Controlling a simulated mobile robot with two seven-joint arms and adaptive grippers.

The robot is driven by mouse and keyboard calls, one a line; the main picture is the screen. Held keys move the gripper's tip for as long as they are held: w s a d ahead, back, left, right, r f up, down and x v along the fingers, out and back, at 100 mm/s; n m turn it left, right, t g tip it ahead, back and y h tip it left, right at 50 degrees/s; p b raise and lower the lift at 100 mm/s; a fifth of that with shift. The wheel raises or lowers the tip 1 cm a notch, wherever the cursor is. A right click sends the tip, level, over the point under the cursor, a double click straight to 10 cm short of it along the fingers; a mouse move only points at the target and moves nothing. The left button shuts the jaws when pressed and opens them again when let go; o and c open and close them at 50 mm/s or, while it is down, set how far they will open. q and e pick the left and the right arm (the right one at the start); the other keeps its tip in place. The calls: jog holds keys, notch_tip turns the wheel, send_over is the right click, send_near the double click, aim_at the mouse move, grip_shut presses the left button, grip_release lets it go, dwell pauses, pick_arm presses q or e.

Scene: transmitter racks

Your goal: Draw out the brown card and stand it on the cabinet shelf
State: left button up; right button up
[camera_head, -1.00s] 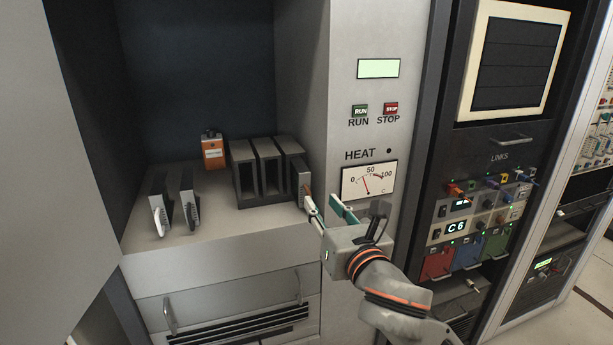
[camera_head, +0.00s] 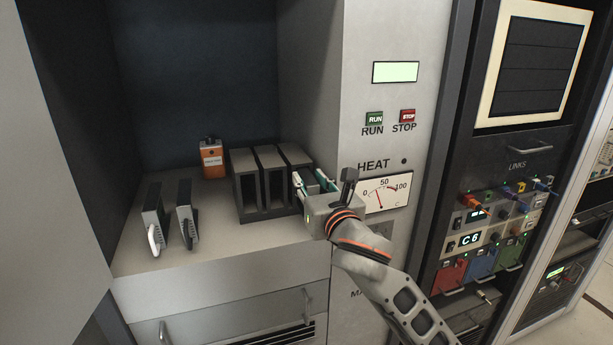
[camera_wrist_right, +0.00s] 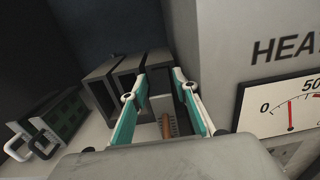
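The brown card's brown handle (camera_wrist_right: 166,126) and pale perforated front (camera_wrist_right: 162,104) show in the wrist view, at the right end of the dark slotted rack (camera_head: 251,185). In the head view my gripper hides the card. My right gripper (camera_head: 313,181) is open at the rack's right end. In the wrist view its two teal-lined fingers (camera_wrist_right: 158,82) stand apart, one on each side of the card's front and handle; I see no clear contact. The cabinet shelf (camera_head: 215,220) carries the rack and has bare room left of it. My left gripper is not in view.
An orange box (camera_head: 212,158) stands at the back. The cabinet wall with the HEAT meter (camera_head: 386,193) is close to the right of my gripper.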

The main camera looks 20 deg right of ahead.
aim_at(306, 175)
jog(key=shift+w, duration=1.45)
grip_shut()
jog(key=shift+s+p, duration=0.9)
jog(key=shift+s, duration=0.55)
jog(key=shift+s, duration=0.55)
jog(key=shift+s, duration=0.3)
jog(key=shift+s+p, duration=0.4)
jog(key=shift+s, duration=0.25)
